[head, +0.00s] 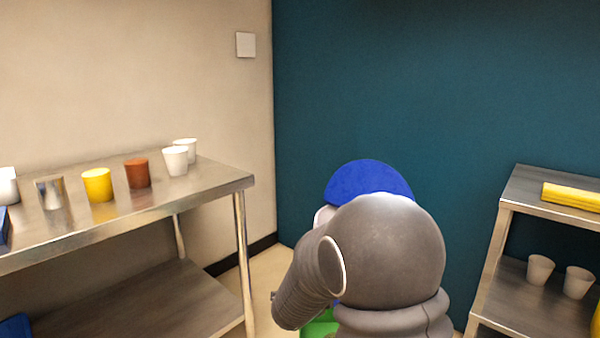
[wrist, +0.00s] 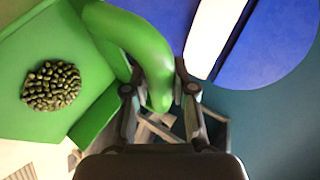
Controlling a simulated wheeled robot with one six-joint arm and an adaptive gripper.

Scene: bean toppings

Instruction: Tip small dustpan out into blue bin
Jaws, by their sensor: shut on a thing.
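My gripper (wrist: 160,95) is shut on the curved handle of the green small dustpan (wrist: 45,110). A heap of dark green beans (wrist: 51,86) lies on the pan, which shows at the left of the wrist view. In the head view only a bit of green dustpan (head: 320,327) shows below my arm. A blue rounded part (head: 368,180), apparently of the blue bin, rises behind my arm. It also shows as blue panels with a white band at the upper right of the wrist view (wrist: 268,45). The bin's opening is hidden in the head view.
A metal table (head: 90,222) with several cups stands at the left. A metal shelf (head: 535,205) at the right holds a yellow folded item (head: 572,197) and white cups (head: 540,269). A teal wall is behind. Some floor shows between table and arm.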

